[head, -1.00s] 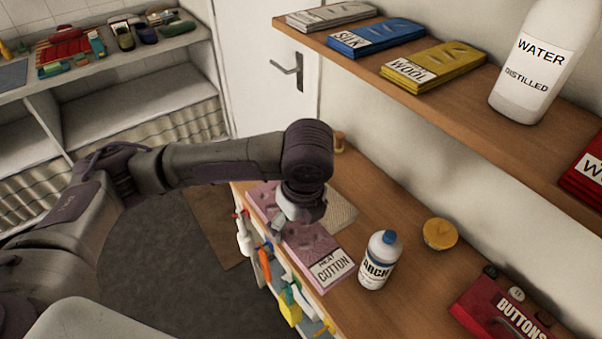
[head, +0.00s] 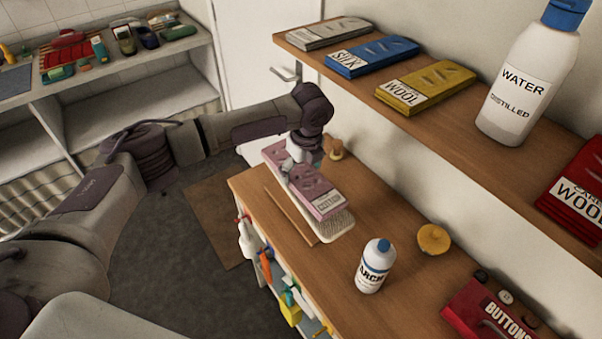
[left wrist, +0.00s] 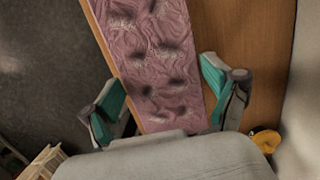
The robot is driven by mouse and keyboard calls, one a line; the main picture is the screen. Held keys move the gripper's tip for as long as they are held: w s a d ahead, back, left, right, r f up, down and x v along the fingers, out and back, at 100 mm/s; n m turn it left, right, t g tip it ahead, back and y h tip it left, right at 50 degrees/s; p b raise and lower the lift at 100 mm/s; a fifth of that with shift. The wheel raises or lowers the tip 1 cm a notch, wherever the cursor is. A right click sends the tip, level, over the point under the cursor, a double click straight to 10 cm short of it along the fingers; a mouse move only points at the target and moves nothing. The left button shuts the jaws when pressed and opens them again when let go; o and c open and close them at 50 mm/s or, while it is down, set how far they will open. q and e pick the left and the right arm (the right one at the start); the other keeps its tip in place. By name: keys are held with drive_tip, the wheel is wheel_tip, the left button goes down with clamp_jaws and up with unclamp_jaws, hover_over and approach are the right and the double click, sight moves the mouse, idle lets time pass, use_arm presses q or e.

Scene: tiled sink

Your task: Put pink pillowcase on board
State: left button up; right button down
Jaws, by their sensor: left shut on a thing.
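The pink pillowcase (head: 318,192) is a flat folded slab with a white label at its near end. My left gripper (head: 301,165) is shut on its far part. In the left wrist view the pink cloth (left wrist: 160,55) runs between the two teal-padded fingers of the left gripper (left wrist: 169,97). The pale board (head: 338,229) lies on the wooden table, partly hidden beneath the pillowcase. The pillowcase overlaps the board in the head view; I cannot tell whether they touch. My right gripper is not in view.
A starch bottle (head: 373,268), a yellow round item (head: 433,239) and a red buttons box (head: 492,308) stand toward the near right. A small wooden item (head: 335,149) is at the back. A shelf (head: 400,123) with folded cloths and a water bottle (head: 525,82) overhangs the right side.

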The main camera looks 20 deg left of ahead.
use_arm(q)
wheel_tip(320, 180, down, 2)
drive_tip(key=shift+p, duration=0.4)
drive_tip(key=shift+f, duration=0.25)
drive_tip(key=shift+f, duration=0.1)
drive_tip(key=o, duration=1.1)
drive_tip(key=shift+s, duration=0.1)
